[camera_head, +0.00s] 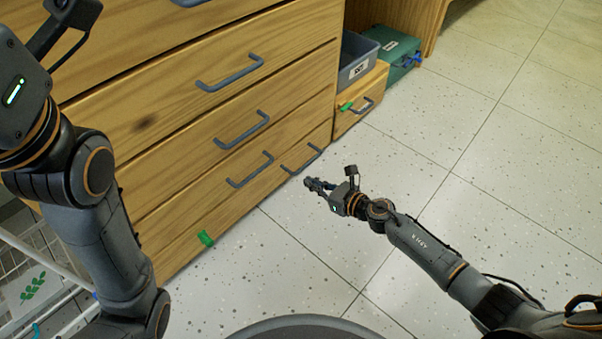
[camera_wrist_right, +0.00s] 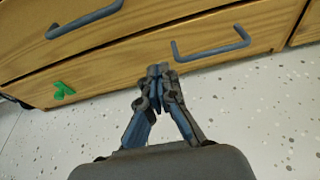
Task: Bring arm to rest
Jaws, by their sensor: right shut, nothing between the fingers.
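My right gripper (camera_head: 308,183) is low over the floor, in front of the bottom of a wooden drawer cabinet (camera_head: 225,80). In the right wrist view its fingers (camera_wrist_right: 158,72) are together, with nothing between them. The fingertips overlap the bottom drawer front in that view; I cannot tell whether they touch it. My right arm (camera_head: 425,252) reaches in from the lower right. My left arm (camera_head: 100,215) comes down the left side of the head view. Its gripper fingers are not visible.
The cabinet's drawers have grey handles (camera_head: 230,72) that stick out. A green tag (camera_head: 206,239) is at the cabinet's lower edge. A grey bin (camera_head: 357,60) and a green case (camera_head: 395,55) are beyond. A white wire rack (camera_head: 45,260) is at left. The speckled floor (camera_head: 480,200) at right is clear.

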